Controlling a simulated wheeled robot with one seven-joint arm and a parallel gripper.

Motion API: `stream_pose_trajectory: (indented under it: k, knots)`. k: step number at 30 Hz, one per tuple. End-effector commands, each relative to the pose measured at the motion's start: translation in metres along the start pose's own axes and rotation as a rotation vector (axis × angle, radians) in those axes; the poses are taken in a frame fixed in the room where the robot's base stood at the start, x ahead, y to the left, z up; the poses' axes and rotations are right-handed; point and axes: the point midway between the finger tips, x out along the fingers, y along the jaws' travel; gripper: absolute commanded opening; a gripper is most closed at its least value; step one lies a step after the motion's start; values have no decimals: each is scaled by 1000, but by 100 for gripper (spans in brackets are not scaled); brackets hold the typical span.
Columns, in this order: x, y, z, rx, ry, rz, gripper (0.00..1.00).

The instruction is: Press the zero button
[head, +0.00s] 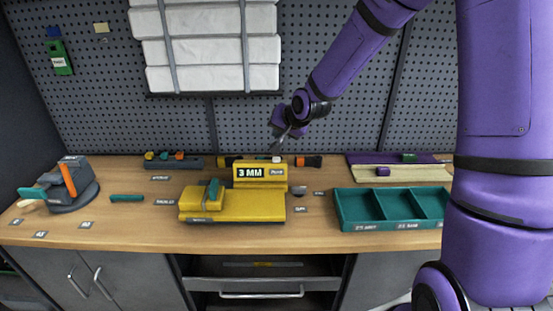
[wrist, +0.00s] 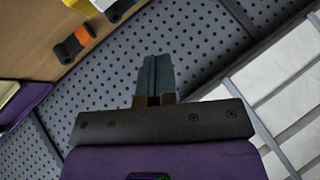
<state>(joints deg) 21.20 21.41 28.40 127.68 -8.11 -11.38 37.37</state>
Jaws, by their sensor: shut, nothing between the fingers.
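The yellow gauge device (head: 232,207) stands in the middle of the bench, with a raised block at its back. The block's front carries a display reading "3 MM" (head: 250,172) and a small pale label (head: 277,171) whose text is too small to read surely. A small pale piece (head: 276,159) shows at the block's top edge; I cannot tell whether it is the zero button. My gripper (head: 278,142) is above and behind the block, apart from it. In the wrist view my gripper (wrist: 155,62) is shut and empty, with pegboard behind the fingertips.
A teal divided tray (head: 390,222) stands right of the device. A grey tool with an orange lever (head: 70,182) stands far left. A rack of small tools (head: 174,162) is at the back left. Pegboard (head: 340,120) rises behind the bench, with white panels (head: 210,50) above.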

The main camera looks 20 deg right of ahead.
Motion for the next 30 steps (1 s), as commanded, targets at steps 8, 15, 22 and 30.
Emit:
stream_pose_trajectory:
  k: [8,15,22,30]
  knots:
    - [24,18,18,0,-4,1,0]
    - [36,26,26,1,-1,0,0]
    - [38,28,28,0,0,0,0]
    - [38,28,28,0,0,0,0]
